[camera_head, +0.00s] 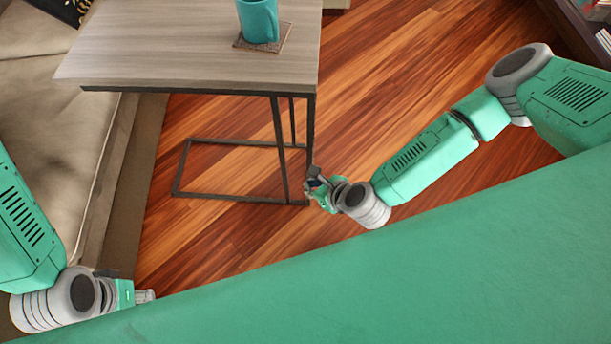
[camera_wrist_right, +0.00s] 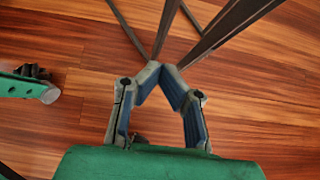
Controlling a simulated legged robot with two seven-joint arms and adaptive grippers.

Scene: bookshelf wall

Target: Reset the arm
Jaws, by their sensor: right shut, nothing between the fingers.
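My right gripper (camera_head: 314,180) reaches in from the right, in front of the side table's thin dark legs and above the wood floor. In the right wrist view its fingertips (camera_wrist_right: 162,68) meet, with nothing between them. The dark table legs show just beyond the tips; I cannot tell whether they touch. My left gripper (camera_head: 146,296) is low at the left in the head view, beside the beige sofa. Only a small part of it shows, and its fingers are too small to read.
The side table (camera_head: 180,50) has a grey wood top and a dark metal frame. A teal mug (camera_head: 258,20) stands on a brown coaster (camera_head: 280,42) on it. The beige sofa (camera_head: 60,130) is at the left. The wood floor (camera_head: 400,90) is clear right of the table.

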